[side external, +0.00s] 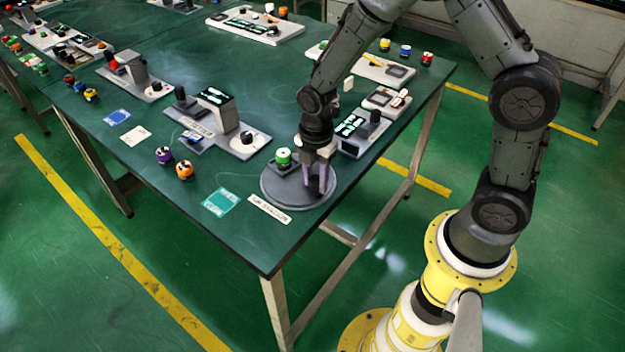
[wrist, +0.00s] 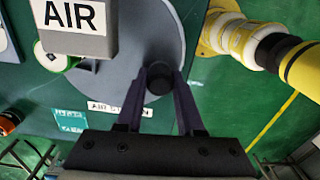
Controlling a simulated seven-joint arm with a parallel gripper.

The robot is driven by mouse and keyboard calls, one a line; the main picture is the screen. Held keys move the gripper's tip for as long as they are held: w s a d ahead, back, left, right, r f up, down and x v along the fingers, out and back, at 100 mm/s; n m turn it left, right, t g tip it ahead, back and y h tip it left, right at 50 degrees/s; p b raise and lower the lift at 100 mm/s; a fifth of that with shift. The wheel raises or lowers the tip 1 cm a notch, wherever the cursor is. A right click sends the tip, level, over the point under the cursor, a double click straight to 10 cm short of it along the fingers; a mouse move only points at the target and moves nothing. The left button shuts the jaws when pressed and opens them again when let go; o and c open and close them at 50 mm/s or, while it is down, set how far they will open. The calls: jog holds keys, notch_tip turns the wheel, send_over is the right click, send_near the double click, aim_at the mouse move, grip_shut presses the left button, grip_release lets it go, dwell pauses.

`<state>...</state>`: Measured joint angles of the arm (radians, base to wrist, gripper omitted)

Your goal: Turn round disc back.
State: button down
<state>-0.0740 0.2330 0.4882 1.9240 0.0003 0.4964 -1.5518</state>
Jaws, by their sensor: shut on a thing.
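The round disc (side external: 283,192) is grey and lies flat near the front corner of the green table. A dark upright knob stands near its edge. My gripper (side external: 317,185) points down over the right part of the disc. In the wrist view, the disc (wrist: 150,35) fills the upper middle, and my gripper (wrist: 159,84) has its two fingers on either side of the round dark knob (wrist: 159,75), shut on it. In the side view the fingers mostly hide the knob.
A block marked AIR (wrist: 75,42) and a green-and-white round piece (side external: 283,157) stand close to the disc. A white label (side external: 269,208) and a teal card (side external: 220,201) lie in front. Small devices (side external: 362,133) stand behind. The table's front edge is near.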

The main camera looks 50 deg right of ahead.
jog(key=shift+d+r+n, duration=0.1)
jog(key=shift+d+n, duration=0.35)
jog(key=shift+n, duration=0.35)
jog(key=shift+d+n, duration=0.15)
jog(key=shift+n, duration=0.15)
jog(key=c, duration=0.5)
grip_release()
notch_tip(320, 180, up, 14)
jog(key=shift+f, duration=0.1)
